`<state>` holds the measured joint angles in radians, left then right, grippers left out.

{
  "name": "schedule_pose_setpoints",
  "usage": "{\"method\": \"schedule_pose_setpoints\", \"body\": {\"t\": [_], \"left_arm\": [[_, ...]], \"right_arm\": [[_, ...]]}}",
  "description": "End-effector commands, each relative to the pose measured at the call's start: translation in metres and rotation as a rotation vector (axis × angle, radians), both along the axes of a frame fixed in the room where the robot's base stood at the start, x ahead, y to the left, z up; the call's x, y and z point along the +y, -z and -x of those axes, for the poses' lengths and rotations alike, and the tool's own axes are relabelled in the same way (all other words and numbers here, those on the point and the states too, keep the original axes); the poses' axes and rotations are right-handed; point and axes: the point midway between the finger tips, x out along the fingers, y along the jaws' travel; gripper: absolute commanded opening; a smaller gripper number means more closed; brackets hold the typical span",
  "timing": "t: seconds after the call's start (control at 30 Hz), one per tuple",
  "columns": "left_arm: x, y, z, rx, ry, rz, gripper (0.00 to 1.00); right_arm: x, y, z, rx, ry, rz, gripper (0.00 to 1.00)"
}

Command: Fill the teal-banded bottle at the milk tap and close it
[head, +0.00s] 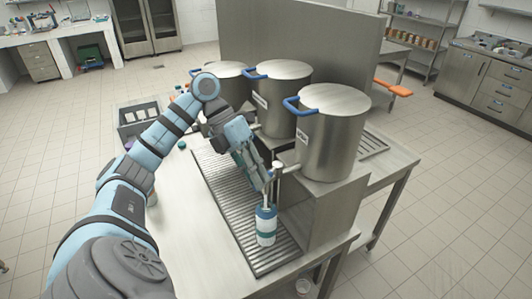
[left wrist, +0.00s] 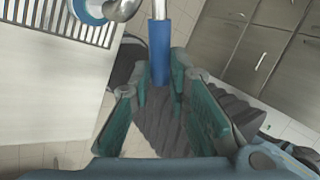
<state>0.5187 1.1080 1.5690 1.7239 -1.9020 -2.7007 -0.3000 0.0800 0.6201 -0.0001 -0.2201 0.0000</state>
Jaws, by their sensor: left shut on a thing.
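The bottle (head: 266,238), white with a teal band, stands upright on the drip grate below the tap of the nearest steel urn (head: 333,140). Part of a round white and blue shape, perhaps its top, shows in the left wrist view (left wrist: 88,10). My left gripper (head: 268,184) is at this tap, above the bottle. In the left wrist view its fingers (left wrist: 160,82) are closed on the blue tap handle (left wrist: 160,48). The milk level inside the bottle cannot be seen. A small teal round piece (head: 182,145), perhaps a cap, lies on the table left of the grate. My right gripper is out of view.
Two more urns (head: 283,100) with blue handles stand behind the nearest one. The slotted drip grate (head: 222,190) runs along their front. A dark crate (head: 138,120) with white items stands at the table's far left.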

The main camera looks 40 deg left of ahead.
Motion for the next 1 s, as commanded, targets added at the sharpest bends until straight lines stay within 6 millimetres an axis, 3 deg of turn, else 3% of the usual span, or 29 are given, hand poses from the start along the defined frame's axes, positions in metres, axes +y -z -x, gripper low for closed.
{"method": "schedule_pose_setpoints", "body": {"t": [0.43,0.8,1.0], "left_arm": [[-0.001,0.002,0.000,0.003,-0.007,-0.002,0.00],[-0.021,0.006,-0.003,-0.002,-0.263,-0.004,0.00],[-0.025,0.002,-0.003,0.003,-0.300,0.000,0.00]], "right_arm": [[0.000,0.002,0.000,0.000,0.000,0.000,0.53],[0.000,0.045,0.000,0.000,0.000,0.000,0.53],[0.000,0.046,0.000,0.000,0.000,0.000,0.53]]}}
